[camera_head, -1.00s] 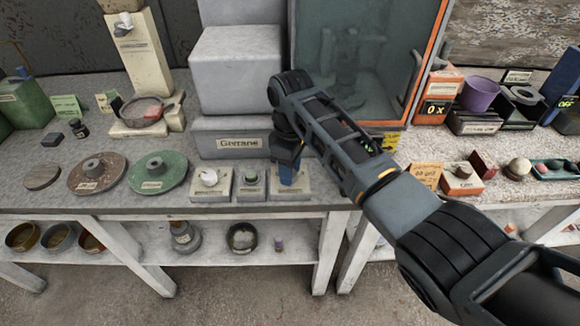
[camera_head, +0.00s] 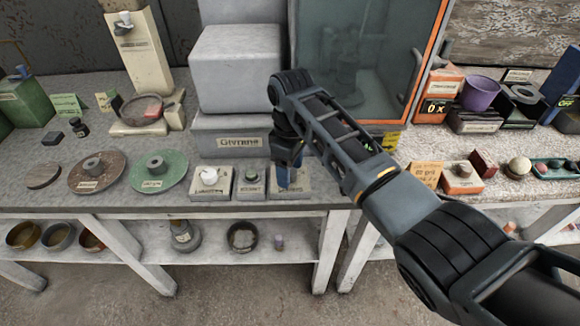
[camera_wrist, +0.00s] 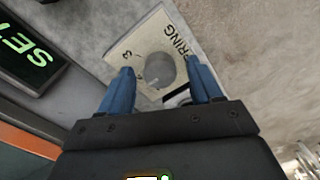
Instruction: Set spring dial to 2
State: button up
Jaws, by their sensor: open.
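The spring dial (camera_wrist: 160,70) is a round grey knob on a cream plate (camera_wrist: 128,45) marked "SPRING", with a numeral that looks like 3 beside the knob. In the wrist view, the blue fingers of my gripper (camera_wrist: 159,74) stand apart on either side of the knob; I cannot tell whether they touch it. In the head view, my gripper (camera_head: 288,178) points down over the rightmost of three small pale boxes (camera_head: 305,187) at the table's front edge. The knob there is hidden by the fingers. Which way the dial points is too unclear to read.
A large grey block (camera_head: 235,75) and a glass-fronted cabinet (camera_head: 365,65) rise behind. A black panel with green letters (camera_wrist: 30,45) lies left in the wrist view.

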notch_tip(320, 180, up, 8)
jog(key=shift+w+f+b, duration=0.1)
jog(key=shift+b, duration=0.5)
